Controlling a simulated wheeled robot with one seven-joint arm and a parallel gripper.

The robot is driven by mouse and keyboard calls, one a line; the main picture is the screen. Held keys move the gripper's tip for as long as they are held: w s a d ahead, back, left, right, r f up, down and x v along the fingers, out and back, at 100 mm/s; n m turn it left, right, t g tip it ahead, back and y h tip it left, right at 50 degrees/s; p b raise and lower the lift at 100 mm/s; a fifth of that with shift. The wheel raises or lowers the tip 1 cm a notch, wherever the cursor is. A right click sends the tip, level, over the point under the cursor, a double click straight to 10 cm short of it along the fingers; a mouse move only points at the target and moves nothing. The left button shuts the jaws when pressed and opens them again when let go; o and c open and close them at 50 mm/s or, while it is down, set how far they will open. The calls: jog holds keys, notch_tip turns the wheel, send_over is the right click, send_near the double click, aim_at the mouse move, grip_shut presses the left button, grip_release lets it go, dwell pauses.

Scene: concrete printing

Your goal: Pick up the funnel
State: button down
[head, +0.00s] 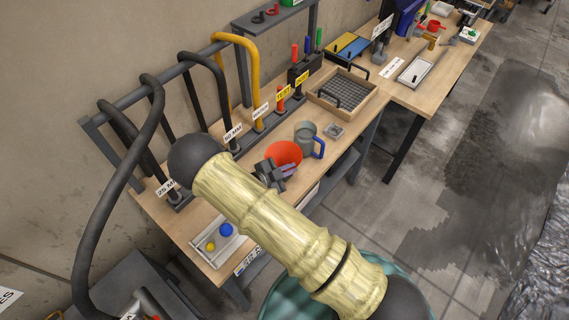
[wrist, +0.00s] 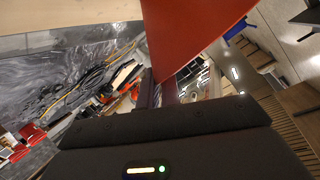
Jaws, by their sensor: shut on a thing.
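The funnel (head: 285,152) is orange-red, with its wide round mouth showing in the head view over the workbench (head: 226,182). My gripper (head: 276,172) is at the funnel's near left side and is shut on it. In the wrist view the funnel (wrist: 188,32) fills the upper middle as a large red surface, running down to the gripper's dark body. The funnel's narrow end is hidden in the head view. I cannot tell whether the funnel touches the bench.
A grey jug (head: 306,139) with a blue handle stands close behind the funnel. A small tray (head: 231,247) with blue and yellow balls lies at the near left. A rack with hoses (head: 207,75) lines the wall side. A mesh-bottomed wooden box (head: 366,109) sits farther right.

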jog(key=shift+r, duration=0.1)
notch_tip(320, 180, up, 10)
jog(key=b, duration=0.2)
jog(key=shift+b, duration=0.4)
dwell(0.5)
